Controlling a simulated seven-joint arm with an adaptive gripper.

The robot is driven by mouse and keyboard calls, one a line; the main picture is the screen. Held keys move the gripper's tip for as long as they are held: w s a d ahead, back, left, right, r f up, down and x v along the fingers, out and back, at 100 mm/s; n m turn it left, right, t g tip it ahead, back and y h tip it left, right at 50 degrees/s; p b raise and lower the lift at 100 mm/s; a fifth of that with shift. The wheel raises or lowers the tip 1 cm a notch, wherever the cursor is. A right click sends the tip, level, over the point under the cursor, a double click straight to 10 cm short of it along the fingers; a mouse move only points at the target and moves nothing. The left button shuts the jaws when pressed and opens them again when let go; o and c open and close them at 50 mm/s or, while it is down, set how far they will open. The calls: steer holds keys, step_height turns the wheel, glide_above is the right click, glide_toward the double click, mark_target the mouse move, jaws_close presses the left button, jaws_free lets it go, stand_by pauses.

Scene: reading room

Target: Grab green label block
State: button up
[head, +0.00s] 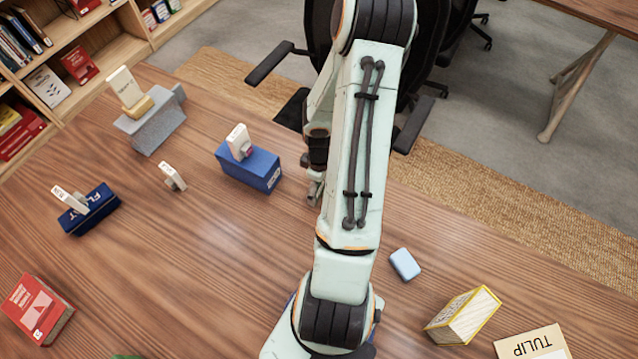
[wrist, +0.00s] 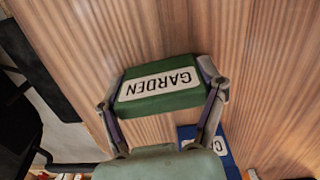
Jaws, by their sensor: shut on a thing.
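The green block (wrist: 160,103) has a white label reading GARDEN, which appears upside down in the wrist view. My gripper (wrist: 163,84) is shut on it, with one finger at each short end. The wooden table fills the background behind the block. I cannot tell from this view how high the block is above the table. In the head view my arm hides the block and most of my gripper. A small green patch (head: 127,356) shows at the bottom edge of the head view, too cut off to identify.
A blue block (head: 249,167) with a white piece on it stands left of my arm. A grey block (head: 150,128), a dark blue block (head: 90,211) and a red book (head: 38,309) are farther left. A light blue piece (head: 404,264) and TULIP block (head: 531,343) lie right.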

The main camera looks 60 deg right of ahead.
step_height(320, 180, up, 10)
stand_by(0.5)
